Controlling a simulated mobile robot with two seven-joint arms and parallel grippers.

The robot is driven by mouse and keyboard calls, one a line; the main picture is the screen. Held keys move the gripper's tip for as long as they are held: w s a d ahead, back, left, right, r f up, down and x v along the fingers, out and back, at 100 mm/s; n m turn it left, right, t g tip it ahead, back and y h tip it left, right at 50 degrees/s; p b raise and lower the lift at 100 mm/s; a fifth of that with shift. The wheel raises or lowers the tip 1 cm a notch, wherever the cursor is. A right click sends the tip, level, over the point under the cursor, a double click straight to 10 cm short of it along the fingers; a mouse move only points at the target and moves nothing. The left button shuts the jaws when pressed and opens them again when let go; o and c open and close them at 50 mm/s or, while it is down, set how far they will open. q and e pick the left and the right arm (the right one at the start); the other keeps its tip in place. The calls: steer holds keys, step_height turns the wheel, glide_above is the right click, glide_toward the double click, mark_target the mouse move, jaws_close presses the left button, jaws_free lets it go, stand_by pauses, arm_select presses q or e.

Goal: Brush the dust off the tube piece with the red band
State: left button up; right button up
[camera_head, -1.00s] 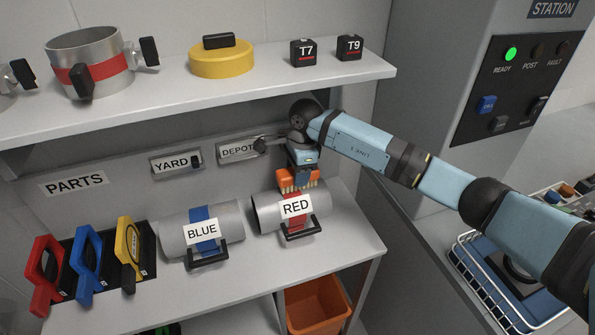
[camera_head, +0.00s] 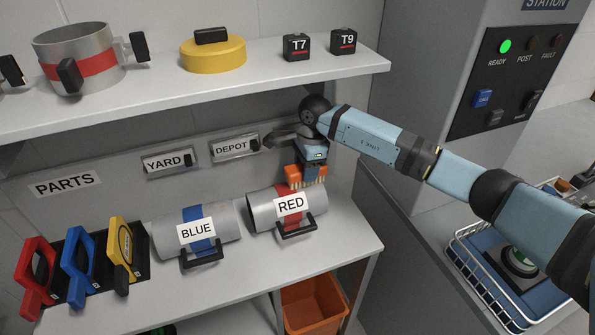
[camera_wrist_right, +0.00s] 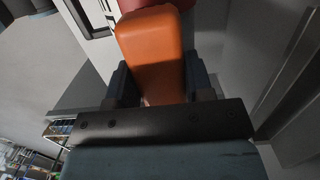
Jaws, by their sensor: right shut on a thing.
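The tube piece with the red band (camera_head: 262,212) lies on the lower shelf, with a white RED label and a black handle facing front. My right gripper (camera_head: 311,165) is above its right part, pointing down, and is shut on an orange brush (camera_head: 294,173) with pale bristles. The bristles are at the top of the tube, near the band; I cannot tell whether they touch. In the right wrist view the orange brush (camera_wrist_right: 155,50) sits between the fingers, with a red surface beyond it. I cannot make out dust. My left gripper is not in view.
The blue-banded tube (camera_head: 166,238) lies just left of the red one. Red, blue and yellow framed tools (camera_head: 78,265) stand further left. An upper shelf (camera_head: 200,88) overhangs. An orange bin (camera_head: 313,305) is below. A white wire basket (camera_head: 478,262) is at right.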

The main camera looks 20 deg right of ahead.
mark_target(292, 169)
steer(key=shift+d, duration=0.2)
steer(key=shift+f+b, duration=0.15)
steer(key=shift+b, duration=0.2)
steer(key=shift+s+a+b, duration=0.1)
steer(key=shift+a+b, duration=0.35)
steer(key=shift+a, duration=1.6)
steer(key=shift+r+p, duration=0.3)
steer(key=shift+r, duration=0.25)
step_height(292, 169, up, 4)
steer(key=shift+r+p, duration=0.15)
steer(key=shift+p, duration=0.55)
steer(key=shift+r, duration=0.3)
